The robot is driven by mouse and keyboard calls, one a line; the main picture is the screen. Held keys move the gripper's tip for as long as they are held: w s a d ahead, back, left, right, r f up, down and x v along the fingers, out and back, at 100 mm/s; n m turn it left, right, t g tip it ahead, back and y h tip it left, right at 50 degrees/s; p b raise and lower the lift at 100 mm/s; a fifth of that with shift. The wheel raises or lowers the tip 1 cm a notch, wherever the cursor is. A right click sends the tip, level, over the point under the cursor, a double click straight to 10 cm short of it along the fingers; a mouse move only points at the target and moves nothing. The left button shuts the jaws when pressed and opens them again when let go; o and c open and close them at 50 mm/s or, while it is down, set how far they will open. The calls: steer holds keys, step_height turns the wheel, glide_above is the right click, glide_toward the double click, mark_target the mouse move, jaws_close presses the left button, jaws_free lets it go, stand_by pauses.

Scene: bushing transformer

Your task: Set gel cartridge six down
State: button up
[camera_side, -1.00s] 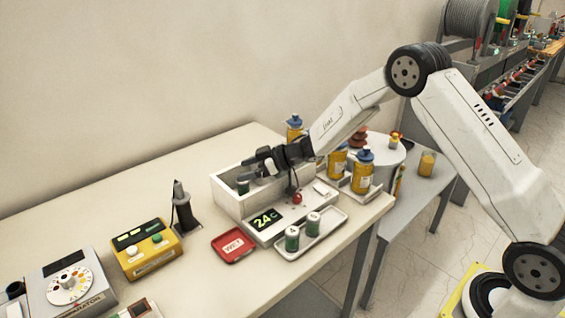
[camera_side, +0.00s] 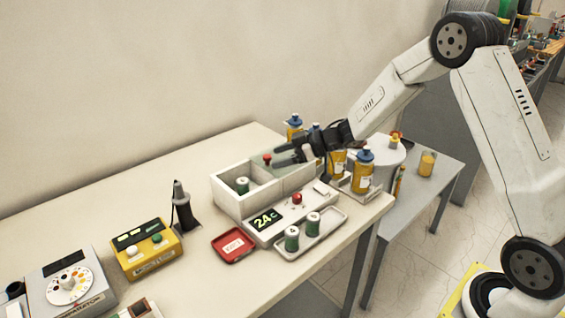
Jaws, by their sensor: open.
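A green cartridge with a pale top (camera_side: 242,186) stands upright in the left part of the open white box (camera_side: 232,203). Two similar cartridges, one on the left (camera_side: 292,239) and one on the right (camera_side: 313,224), stand upright on a pale tray (camera_side: 330,228) in front of the box. The numbers on their tops are too small to read. My gripper (camera_side: 284,155) is open above the right rear of the box, apart from the cartridge in it. A greenish see-through panel (camera_side: 297,174) covers the box's right part.
A red tray (camera_side: 233,246) lies to the left. Yellow bottles with blue caps (camera_side: 362,172) stand close on the right.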

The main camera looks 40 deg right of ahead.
steer(key=shift+v, duration=1.3)
steer(key=shift+r, duration=0.1)
steer(key=s+f+m+g+h, duration=0.2)
steer(key=s+m+g+h, duration=0.1)
steer(key=s, duration=0.9)
steer(key=s+a+f+m+g+h, duration=0.1)
steer(key=s+m+h, duration=0.5)
steer(key=s, duration=0.6)
steer(key=f+g, duration=0.1)
steer(key=g, duration=0.1)
steer(key=shift+s+a+f+g, duration=0.15)
steer(key=shift+s+a+g, duration=0.05)
steer(key=shift+a+g, duration=0.2)
